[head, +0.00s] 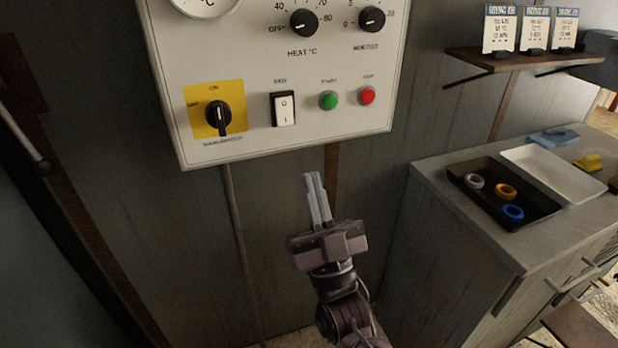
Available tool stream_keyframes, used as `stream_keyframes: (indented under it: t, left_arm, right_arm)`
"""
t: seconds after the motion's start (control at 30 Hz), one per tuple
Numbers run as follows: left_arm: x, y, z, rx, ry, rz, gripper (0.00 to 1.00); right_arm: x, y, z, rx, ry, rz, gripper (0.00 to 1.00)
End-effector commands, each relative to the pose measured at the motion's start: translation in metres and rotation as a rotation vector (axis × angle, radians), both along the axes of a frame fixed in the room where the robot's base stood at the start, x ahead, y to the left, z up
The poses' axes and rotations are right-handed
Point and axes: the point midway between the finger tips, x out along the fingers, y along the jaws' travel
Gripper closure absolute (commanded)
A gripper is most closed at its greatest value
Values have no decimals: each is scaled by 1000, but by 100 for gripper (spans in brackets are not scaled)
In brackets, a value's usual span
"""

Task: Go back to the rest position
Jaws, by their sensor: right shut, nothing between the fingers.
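My right gripper (316,188) is in the middle of the head view, on an arm that comes up from the bottom. Its two fingers are together, pointing up, with nothing between them. It is just below the lower edge of a white control panel (240,55) and looks apart from it. The panel carries a black main switch (218,115) on a yellow plate, a white fan rocker (284,108), a green start button (328,100), a red button (367,95) and two black knobs. My left gripper is not in view.
A grey cabinet (440,190) stands at the right. On it are a black tray (500,214) with grey, yellow and blue rings, and a white tray (555,175). A wooden shelf (500,60) above holds cards. A dark post and metal rod are at the left.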

Motion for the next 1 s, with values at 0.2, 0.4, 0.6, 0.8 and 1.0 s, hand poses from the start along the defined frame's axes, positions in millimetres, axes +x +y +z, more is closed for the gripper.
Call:
stream_keyframes:
  t: [0.2, 0.4, 0.6, 0.8, 1.0]
  left_arm:
    - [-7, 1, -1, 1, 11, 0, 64]
    - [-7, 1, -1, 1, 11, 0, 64]
    - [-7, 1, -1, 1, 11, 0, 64]
    - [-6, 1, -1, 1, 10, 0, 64]
    - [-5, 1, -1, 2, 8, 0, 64]
  right_arm:
    - [-1, 0, 0, 0, -1, 0, 100]
    - [-1, 0, 0, 0, -1, 0, 100]
    - [16, 5, -38, -43, 91, 1, 100]
    - [51, 9, -171, -174, 401, 1, 100]
    - [51, -6, -326, -299, 747, -5, 100]
